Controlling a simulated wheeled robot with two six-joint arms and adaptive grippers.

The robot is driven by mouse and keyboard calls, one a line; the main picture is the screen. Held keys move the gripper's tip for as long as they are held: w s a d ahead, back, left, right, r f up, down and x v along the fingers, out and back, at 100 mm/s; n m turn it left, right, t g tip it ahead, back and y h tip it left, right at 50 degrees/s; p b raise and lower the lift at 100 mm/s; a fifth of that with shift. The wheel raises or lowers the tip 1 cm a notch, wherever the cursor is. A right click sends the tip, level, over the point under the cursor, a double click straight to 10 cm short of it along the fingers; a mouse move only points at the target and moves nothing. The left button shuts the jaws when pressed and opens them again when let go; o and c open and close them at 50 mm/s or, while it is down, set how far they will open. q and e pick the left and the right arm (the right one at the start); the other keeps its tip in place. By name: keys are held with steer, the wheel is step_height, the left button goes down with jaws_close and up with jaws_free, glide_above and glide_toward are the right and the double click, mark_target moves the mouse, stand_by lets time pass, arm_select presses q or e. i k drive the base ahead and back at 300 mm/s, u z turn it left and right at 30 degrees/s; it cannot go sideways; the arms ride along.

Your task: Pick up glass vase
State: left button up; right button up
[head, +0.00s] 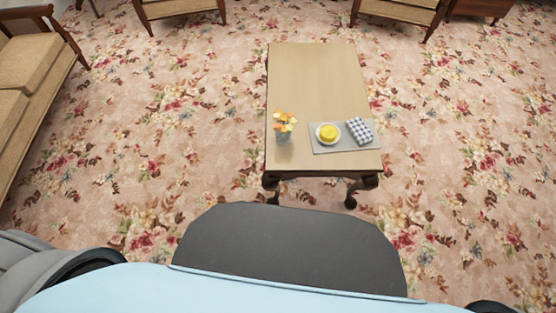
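A small glass vase (284,137) with orange and yellow flowers (285,121) stands upright near the left edge of the wooden table (314,80), at the end closer to me. The vase looks greyish and see-through. Neither of my grippers shows in the head view, and nothing touches the vase.
Right of the vase lies a grey mat (327,146) with a white plate holding something yellow (328,132) and a checkered cloth (359,130). The table's far half is bare. A sofa (28,75) stands left, and chairs (405,10) stand at the back. Flowered carpet (170,150) surrounds the table.

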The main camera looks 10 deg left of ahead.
mark_target(283, 127)
steer(key=k, duration=0.85)
steer(key=z, duration=1.65)
steer(key=i, duration=4.45)
steer(key=u, duration=4)
steer(key=i, duration=1)
steer(key=u, duration=0.05)
